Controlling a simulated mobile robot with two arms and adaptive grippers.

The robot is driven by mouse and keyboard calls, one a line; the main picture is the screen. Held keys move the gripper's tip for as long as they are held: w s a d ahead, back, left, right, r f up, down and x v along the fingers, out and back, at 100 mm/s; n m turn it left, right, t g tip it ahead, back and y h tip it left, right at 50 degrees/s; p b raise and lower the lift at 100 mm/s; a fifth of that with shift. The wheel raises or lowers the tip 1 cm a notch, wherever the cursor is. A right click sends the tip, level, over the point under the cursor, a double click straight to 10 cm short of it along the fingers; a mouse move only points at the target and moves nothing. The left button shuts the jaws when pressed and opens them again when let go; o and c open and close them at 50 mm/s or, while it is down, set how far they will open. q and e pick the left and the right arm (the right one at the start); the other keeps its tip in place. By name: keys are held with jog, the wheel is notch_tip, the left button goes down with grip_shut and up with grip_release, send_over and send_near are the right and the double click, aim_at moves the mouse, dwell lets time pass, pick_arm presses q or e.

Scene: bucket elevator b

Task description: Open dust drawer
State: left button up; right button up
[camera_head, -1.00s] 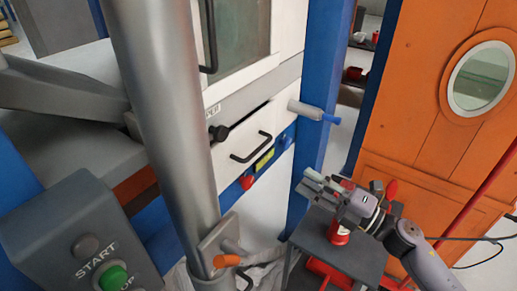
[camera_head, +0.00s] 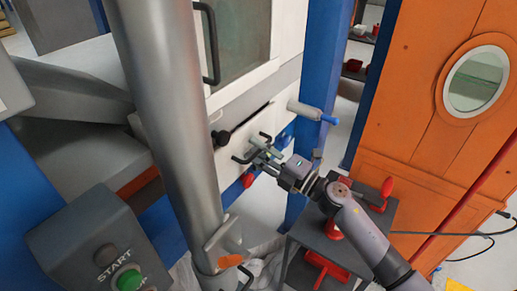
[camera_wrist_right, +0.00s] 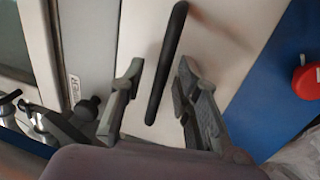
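The dust drawer (camera_head: 228,160) is a white panel low on the machine, with a black bar handle (camera_head: 240,158). In the right wrist view the handle (camera_wrist_right: 167,62) runs between the two fingers of my right gripper (camera_wrist_right: 152,100), with a gap visible on both sides. In the head view my right gripper (camera_head: 262,152) is at the drawer front and covers part of the handle. The gripper is open. The drawer looks shut. My left gripper is not in view.
A black knob (camera_head: 221,137) sits left of the handle, and a grey cylinder with a blue end (camera_head: 312,110) sticks out at upper right. A grey pipe (camera_head: 165,110) stands at left. A small dark table (camera_head: 340,248) stands below my right arm.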

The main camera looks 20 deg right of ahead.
grip_shut()
dwell(0.3)
dwell(0.6)
